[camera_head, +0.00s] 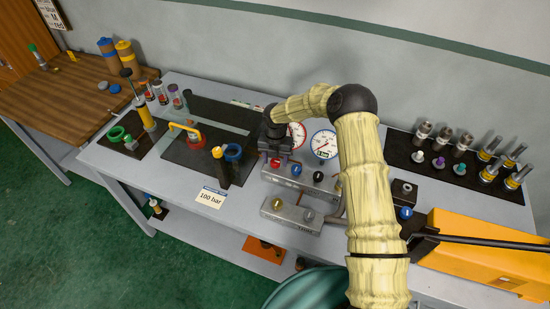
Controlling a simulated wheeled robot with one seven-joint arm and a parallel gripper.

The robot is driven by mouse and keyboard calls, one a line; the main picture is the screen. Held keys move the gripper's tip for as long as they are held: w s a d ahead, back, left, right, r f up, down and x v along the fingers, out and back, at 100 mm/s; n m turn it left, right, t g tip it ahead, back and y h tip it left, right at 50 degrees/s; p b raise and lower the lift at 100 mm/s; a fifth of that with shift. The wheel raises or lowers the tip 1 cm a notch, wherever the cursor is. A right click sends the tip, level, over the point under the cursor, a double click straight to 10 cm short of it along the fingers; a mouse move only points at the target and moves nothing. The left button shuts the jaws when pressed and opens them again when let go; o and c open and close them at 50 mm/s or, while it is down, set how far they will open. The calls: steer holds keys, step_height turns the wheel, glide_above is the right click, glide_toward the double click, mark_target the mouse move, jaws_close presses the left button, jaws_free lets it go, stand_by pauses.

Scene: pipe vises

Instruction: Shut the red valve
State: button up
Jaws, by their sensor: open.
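The red valve (275,162) is a small red knob near the left end of the upper grey metal block (309,186) on the bench. A blue knob (297,170) and a black knob (318,177) sit to its right on the same block. My gripper (275,148) is dark and hangs just above or behind the red knob, with its jaws open. The gap between the fingers is too small to see clearly, and I cannot tell whether they touch the knob or stand around it. The way the knob is turned is also too small to tell.
Two round gauges (324,144) stand behind the block, close to my arm. A lower block (292,215) with more knobs lies in front, beside a "100 bar" card (211,197). A yellow case (480,255) and a dark mat with metal fittings (437,175) are at right.

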steer(key=c, duration=1)
steer(key=shift+m+b, duration=0.4)
steer(key=shift+m, duration=0.1)
steer(key=shift+f+m+b, duration=0.1)
steer(key=shift+m+b, duration=0.55)
steer(key=shift+m, duration=0.25)
steer(key=m+b, duration=0.2)
steer(key=m, duration=0.3)
steer(key=shift+b, duration=0.3)
steer(key=m+b, duration=0.2)
steer(key=m, duration=0.3)
steer(key=shift+m, duration=0.4)
steer(key=shift+m+b, duration=0.45)
steer(key=shift+m, duration=1.55)
